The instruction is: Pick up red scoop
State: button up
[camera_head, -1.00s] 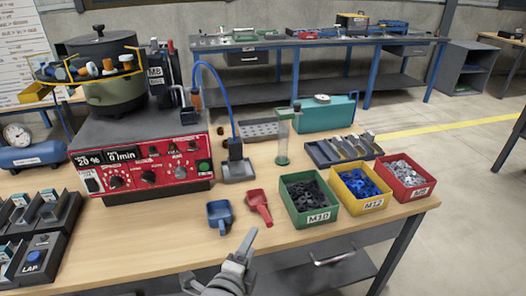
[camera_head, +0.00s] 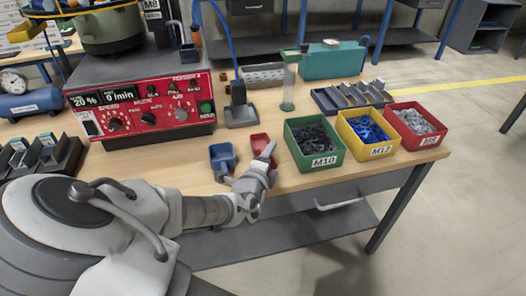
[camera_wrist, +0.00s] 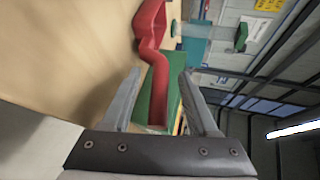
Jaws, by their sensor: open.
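The red scoop (camera_head: 259,142) lies on the wooden bench, just right of the blue scoop (camera_head: 222,157) and left of the green M10 bin. In the head view its handle is partly hidden behind my gripper (camera_head: 268,163). In the wrist view the red scoop (camera_wrist: 152,40) stretches from the top edge down toward my gripper (camera_wrist: 165,88), and its handle shows between the two fingers. The fingers are apart and do not appear closed on the handle. I cannot tell whether either finger touches it.
Close to the right stand the green M10 bin (camera_head: 291,152), the yellow M12 bin (camera_head: 345,144) and the red M8 bin (camera_head: 393,128). The red control box (camera_head: 150,118) is at the left. A clear tube (camera_head: 288,88) stands behind. The bench's front edge runs under my arm.

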jog(key=shift+x, duration=1.45)
grip_shut()
